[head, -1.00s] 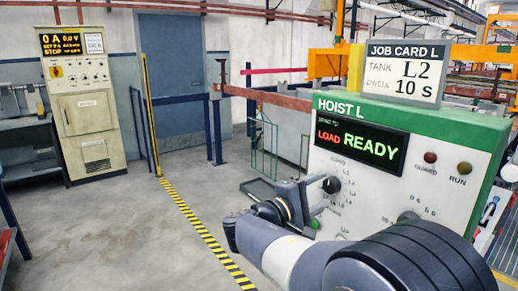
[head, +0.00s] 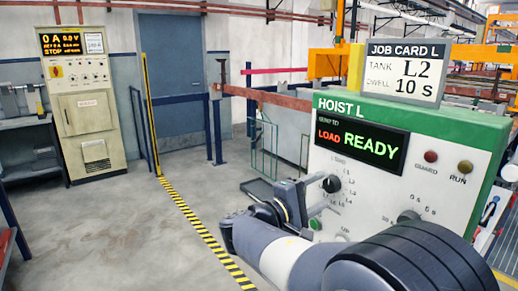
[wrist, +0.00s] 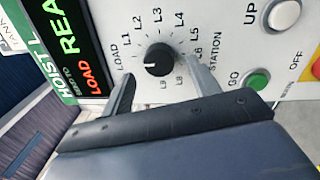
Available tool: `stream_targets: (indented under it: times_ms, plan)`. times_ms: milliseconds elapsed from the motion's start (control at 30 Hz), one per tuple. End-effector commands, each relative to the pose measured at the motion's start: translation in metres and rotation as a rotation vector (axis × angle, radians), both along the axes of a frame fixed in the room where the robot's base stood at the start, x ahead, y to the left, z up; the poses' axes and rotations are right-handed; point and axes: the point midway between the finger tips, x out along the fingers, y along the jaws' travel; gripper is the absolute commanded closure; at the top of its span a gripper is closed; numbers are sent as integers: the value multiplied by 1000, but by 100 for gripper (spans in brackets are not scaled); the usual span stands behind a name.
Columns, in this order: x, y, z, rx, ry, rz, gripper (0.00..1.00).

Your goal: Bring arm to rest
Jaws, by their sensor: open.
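My gripper (wrist: 160,82) is open and empty, with its two fingers to either side of the black station knob (wrist: 159,60) in the wrist view. I cannot tell how far the fingertips are from the panel. In the head view my gripper (head: 312,187) is beside the white front of the HOIST L panel (head: 375,195), and the knob (head: 332,184) shows at its tips. The knob's white mark points toward LOAD. The display (head: 360,142) reads LOAD and READY. My arm reaches in from the lower right.
The job card (head: 403,72) above the panel reads L2, dwell 10 s. A green GO button (wrist: 257,80) and a white UP button (wrist: 283,14) are near the knob. A cream cabinet (head: 85,108) stands at the far left. The floor left of the striped line is open.

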Motion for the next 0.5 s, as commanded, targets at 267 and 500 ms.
stream_targets:
  times_ms: [267,500]
  plan:
    - [15,-19,0,83,-115,1,42]
    - [15,-19,2,212,-293,0,42]
